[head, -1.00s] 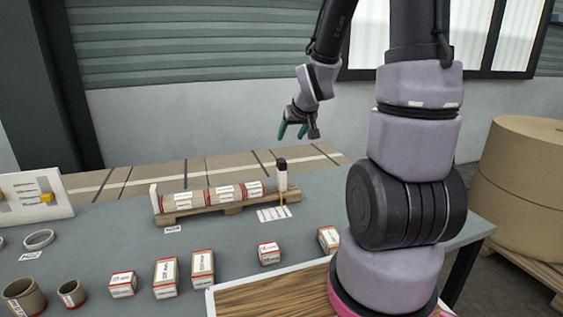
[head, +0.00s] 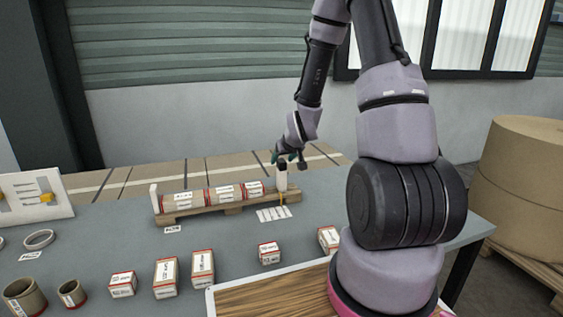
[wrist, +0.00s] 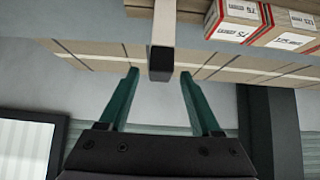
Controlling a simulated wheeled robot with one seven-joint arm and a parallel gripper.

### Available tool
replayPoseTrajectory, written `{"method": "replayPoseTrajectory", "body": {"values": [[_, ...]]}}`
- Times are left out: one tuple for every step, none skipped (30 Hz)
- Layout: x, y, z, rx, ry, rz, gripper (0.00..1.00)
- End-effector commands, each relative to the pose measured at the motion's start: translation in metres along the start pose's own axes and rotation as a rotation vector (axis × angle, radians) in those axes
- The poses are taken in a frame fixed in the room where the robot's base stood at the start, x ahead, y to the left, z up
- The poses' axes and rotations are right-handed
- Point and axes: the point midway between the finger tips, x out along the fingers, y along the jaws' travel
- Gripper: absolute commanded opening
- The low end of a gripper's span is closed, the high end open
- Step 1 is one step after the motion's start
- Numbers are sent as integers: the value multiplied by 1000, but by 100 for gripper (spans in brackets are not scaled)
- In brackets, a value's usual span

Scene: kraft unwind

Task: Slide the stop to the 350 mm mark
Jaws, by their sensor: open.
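The stop (head: 281,180) is a white upright block with a dark top at the right end of a wooden rail (head: 238,207). A yellow pointer (head: 284,210) shows at its foot, beside a white scale card (head: 273,214) with several marks. The mark numbers are too small to read. My gripper (head: 288,160) is open at the top of the stop. In the wrist view, the two green fingers (wrist: 158,90) stand either side of the stop's dark end (wrist: 161,62), with gaps showing. The fingers partly cover the stop's top in the head view.
Several labelled rolls or boxes (head: 213,193) lie along the rail left of the stop, up to a white end block (head: 154,198). Several small cartons (head: 203,268) stand in front. A wood-topped board (head: 270,298) lies at the front right. A sign (head: 35,196) stands at left.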

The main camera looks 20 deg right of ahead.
Motion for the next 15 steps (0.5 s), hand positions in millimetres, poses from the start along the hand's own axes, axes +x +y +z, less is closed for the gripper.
{"method": "replayPoseTrajectory", "body": {"values": [[7,0,0,0,0,-1,65],[10,0,0,0,0,0,65],[13,0,0,-1,0,0,65],[15,0,0,-1,0,0,65],[17,0,0,-1,1,0,65],[18,0,-1,-2,1,0,65],[19,0,-1,-2,2,0,65],[20,0,-1,-2,2,0,65],[20,0,-1,-2,2,0,65],[20,0,-1,-2,2,0,65],[20,0,-1,-2,2,0,65],[20,0,-1,-2,2,0,65],[20,0,-1,-1,2,0,65],[20,0,-1,-1,2,0,65],[20,0,-1,-1,2,0,65]]}}
